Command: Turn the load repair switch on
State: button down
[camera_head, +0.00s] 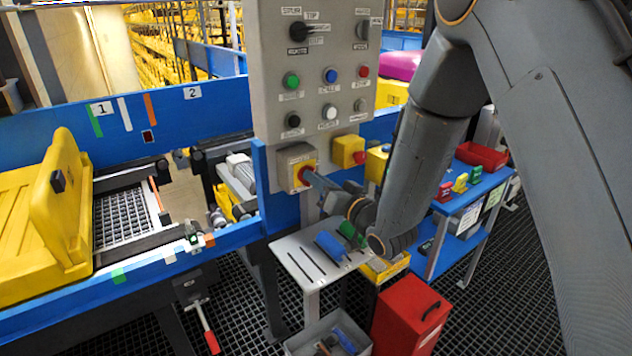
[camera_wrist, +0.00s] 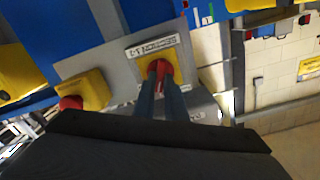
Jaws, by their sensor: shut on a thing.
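The switch is a red rotary knob (camera_head: 304,176) on a yellow plate, mounted on a grey box low on the control panel. In the wrist view the red knob (camera_wrist: 159,68) sits on its yellow plate, below a white label that appears upside down and is too blurred to read. My gripper (camera_head: 310,177) reaches the knob from the right. In the wrist view both dark fingers of my gripper (camera_wrist: 162,78) are shut on the red knob, one on each side. The fingers hide part of the knob, and its exact turn angle is hard to tell.
The grey control panel (camera_head: 312,80) carries several buttons and selectors above. A yellow box (camera_head: 348,151) with a red button is just right of the switch; it also shows in the wrist view (camera_wrist: 88,90). Below are a grey shelf (camera_head: 298,268) and a red toolbox (camera_head: 410,312).

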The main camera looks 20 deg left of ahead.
jog(key=m, duration=1.2)
jog(key=shift+w+d+f+m+b, duration=0.1)
jog(key=shift+f+m+b, duration=0.2)
jog(key=shift+m, duration=0.1)
dwell(0.3)
jog(key=c, duration=1.8)
grip_release()
jog(key=shift+d, duration=0.1)
jog(key=b+v, duration=0.2)
jog(key=v, duration=0.5)
jog(key=shift+s+d, duration=0.25)
